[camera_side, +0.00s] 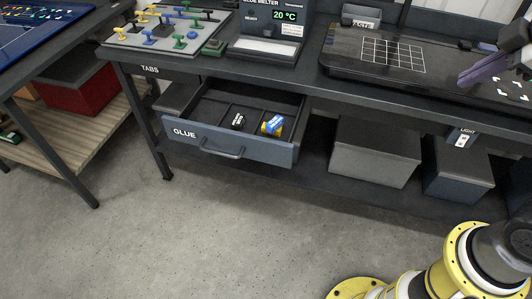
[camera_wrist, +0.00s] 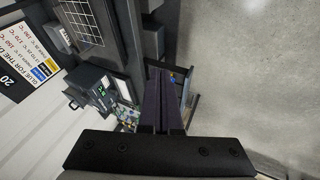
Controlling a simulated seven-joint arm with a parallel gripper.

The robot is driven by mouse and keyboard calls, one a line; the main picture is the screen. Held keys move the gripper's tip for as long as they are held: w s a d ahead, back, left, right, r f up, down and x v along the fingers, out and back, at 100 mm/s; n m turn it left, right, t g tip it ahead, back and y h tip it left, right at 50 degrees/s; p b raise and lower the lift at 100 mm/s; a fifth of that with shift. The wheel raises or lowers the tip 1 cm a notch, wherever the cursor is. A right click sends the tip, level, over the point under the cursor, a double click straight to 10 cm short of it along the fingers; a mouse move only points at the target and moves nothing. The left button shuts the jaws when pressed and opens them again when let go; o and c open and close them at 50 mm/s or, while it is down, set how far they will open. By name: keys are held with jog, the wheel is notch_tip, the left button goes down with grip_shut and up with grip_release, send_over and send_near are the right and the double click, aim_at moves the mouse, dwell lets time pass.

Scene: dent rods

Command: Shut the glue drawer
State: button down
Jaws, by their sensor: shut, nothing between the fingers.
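The glue drawer (camera_side: 194,137) is pulled out under the left part of the workbench. Its grey-blue front has the label GLUE and a dark bar handle (camera_side: 222,150). Inside are a black item (camera_side: 238,121) and a blue and yellow item (camera_side: 272,125). My gripper (camera_side: 463,81) is above the right part of the bench, well apart from the drawer, with its purple fingers together and empty. In the wrist view my gripper (camera_wrist: 165,72) covers part of the drawer (camera_wrist: 190,92).
The glue melter (camera_side: 270,30) reads 20 °C on the bench top. A board of coloured tabs (camera_side: 165,45) is left of it, a gridded dark mat (camera_side: 345,45) right. Grey bins (camera_side: 375,150) stand on the lower shelf. The floor before the drawer is clear.

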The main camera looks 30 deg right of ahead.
jog(key=w+a+r+n, duration=0.1)
jog(key=w+a+n, duration=0.1)
jog(key=w+n, duration=0.3)
jog(key=n+g+h, duration=0.1)
jog(key=n+g, duration=0.1)
jog(key=n, duration=0.9)
send_over(265, 154)
jog(key=s, duration=0.4)
notch_tip(265, 154, down, 16)
jog(key=s+a+f+n+g+h, duration=0.1)
jog(key=s+a+f+n, duration=0.25)
jog(key=a+f, duration=0.5)
jog(key=shift+m, duration=0.45)
jog(key=shift+w+d+f, duration=0.9)
jog(key=shift+d+f, duration=0.3)
jog(key=shift+f, duration=0.55)
jog(key=shift+w+d+f, duration=0.9)
jog(key=shift+d+f, duration=0.35)
jog(key=shift+f, duration=0.5)
jog(key=shift+w+d+f, duration=0.9)
jog(key=shift+d+f, duration=0.3)
jog(key=shift+f, duration=0.55)
jog(key=shift+d, duration=0.1)
